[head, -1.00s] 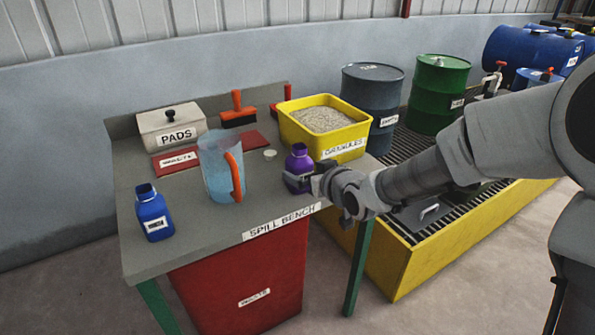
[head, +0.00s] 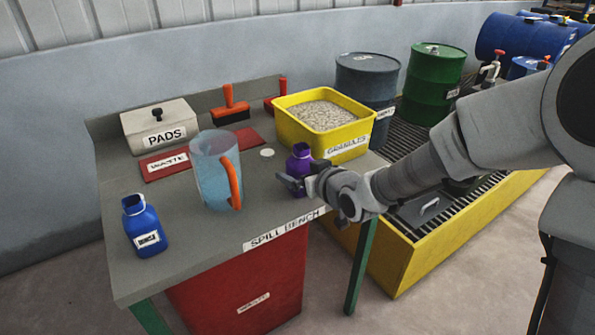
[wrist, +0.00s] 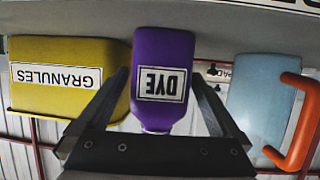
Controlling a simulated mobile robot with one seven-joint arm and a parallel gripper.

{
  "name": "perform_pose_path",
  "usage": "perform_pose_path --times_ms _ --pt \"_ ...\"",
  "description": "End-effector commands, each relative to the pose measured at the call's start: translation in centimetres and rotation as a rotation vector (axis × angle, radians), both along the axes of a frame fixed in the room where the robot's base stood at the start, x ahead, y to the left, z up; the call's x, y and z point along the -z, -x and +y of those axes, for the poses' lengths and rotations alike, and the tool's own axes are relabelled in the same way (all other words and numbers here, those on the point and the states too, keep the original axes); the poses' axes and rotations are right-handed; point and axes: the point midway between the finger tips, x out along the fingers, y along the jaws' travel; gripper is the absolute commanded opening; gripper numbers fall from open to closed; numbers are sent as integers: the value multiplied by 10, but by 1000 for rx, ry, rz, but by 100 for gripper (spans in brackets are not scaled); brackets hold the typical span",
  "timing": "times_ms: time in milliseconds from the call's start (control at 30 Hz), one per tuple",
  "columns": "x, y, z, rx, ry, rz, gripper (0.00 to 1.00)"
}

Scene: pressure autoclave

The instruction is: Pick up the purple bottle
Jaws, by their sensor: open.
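The purple bottle (head: 299,160) stands upright on the grey spill bench (head: 200,250), near its front edge and just in front of the yellow granules bin. In the wrist view the purple bottle (wrist: 162,75) appears upside down, with a DYE label facing me. My gripper (head: 290,184) is at the bottle's near side. In the wrist view my gripper (wrist: 160,85) is open, with one finger on each side of the bottle and a gap visible on the right. The head view does not show clearly whether the fingers touch it.
The yellow granules bin (head: 285,129) is close behind the bottle. A clear jug (head: 212,180) with an orange handle stands to the left, and a blue bottle (head: 142,228) is farther left. A small white disc (head: 267,153) lies between jug and bottle.

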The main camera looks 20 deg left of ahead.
Motion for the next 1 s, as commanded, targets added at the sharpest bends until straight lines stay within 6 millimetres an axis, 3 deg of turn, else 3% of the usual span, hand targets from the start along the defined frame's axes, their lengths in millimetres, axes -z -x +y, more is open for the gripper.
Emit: perform_pose_path --times_ms 233,767,1000 --pt "0 0 0 0 0 0 98" --pt "0 0 0 0 0 0 3" --pt "-1 0 0 0 -1 -1 0"
